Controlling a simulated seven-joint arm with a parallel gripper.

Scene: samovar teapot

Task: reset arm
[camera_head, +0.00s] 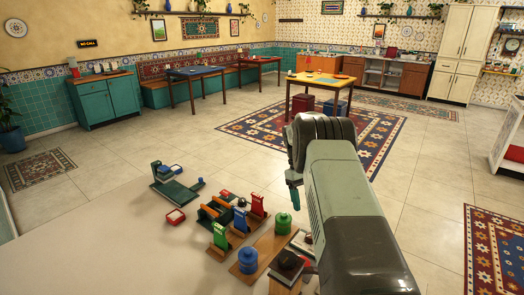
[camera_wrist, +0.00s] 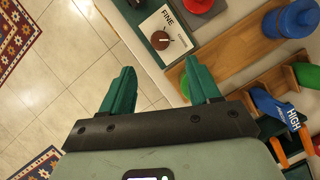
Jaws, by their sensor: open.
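My gripper (camera_wrist: 161,66) shows in the wrist view with its two green fingers spread apart and nothing between them. In the head view my arm reaches in from the lower right, and a green finger of my gripper (camera_head: 294,195) hangs down beyond the table's items. The other finger is hidden there. In the wrist view the fingers point over the table's edge, with tiled floor under the left finger and the table's items close to the right one.
A pale table holds a blue canister (camera_head: 247,261), a green canister (camera_head: 283,223), a red block (camera_head: 175,216) and several coloured stands. A white "FINE" panel with a brown knob (camera_wrist: 160,40) lies near the right finger. Open floor (camera_head: 150,160) lies beyond; a yellow table (camera_head: 318,79) stands farther back.

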